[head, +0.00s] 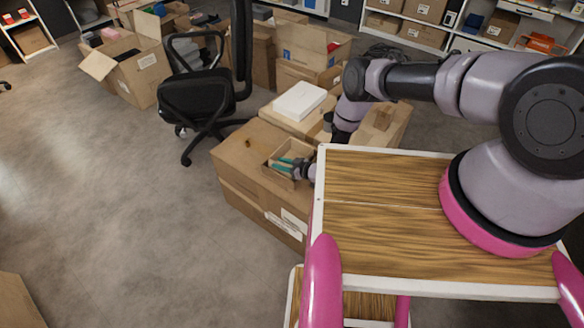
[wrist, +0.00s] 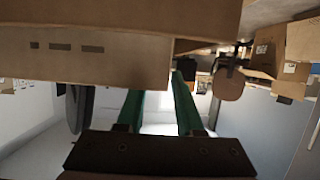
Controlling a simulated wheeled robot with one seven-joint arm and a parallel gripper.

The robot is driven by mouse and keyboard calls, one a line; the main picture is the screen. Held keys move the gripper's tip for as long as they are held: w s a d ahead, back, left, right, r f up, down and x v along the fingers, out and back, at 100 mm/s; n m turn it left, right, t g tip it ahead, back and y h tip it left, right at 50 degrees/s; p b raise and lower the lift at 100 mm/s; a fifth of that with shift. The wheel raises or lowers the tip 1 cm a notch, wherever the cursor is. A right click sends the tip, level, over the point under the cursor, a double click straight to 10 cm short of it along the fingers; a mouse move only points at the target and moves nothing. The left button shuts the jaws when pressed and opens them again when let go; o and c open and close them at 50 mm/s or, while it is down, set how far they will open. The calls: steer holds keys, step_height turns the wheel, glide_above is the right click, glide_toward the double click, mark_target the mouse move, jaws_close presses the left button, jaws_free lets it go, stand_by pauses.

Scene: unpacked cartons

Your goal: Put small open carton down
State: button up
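The small open carton (head: 296,149) is a shallow brown box with an open top. In the head view it appears to sit on the top of a large closed carton (head: 240,160), near its right side; its underside contact is hidden. My gripper (head: 286,164) has green fingers at the small carton's near side, overlapping it. In the wrist view, my gripper (wrist: 157,85) has its two fingers apart, with a bright gap between them. A cardboard wall (wrist: 100,68) with dark slots covers the left fingertip; the right fingertip shows beside its edge.
A white box (head: 299,101) lies on a carton behind. A black office chair (head: 200,95) stands at the back left. An open carton (head: 135,70) is farther left. A wood-topped cart (head: 375,200) is in front.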

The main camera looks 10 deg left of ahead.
steer(key=v, duration=1.2)
steer(key=shift+f, duration=0.15)
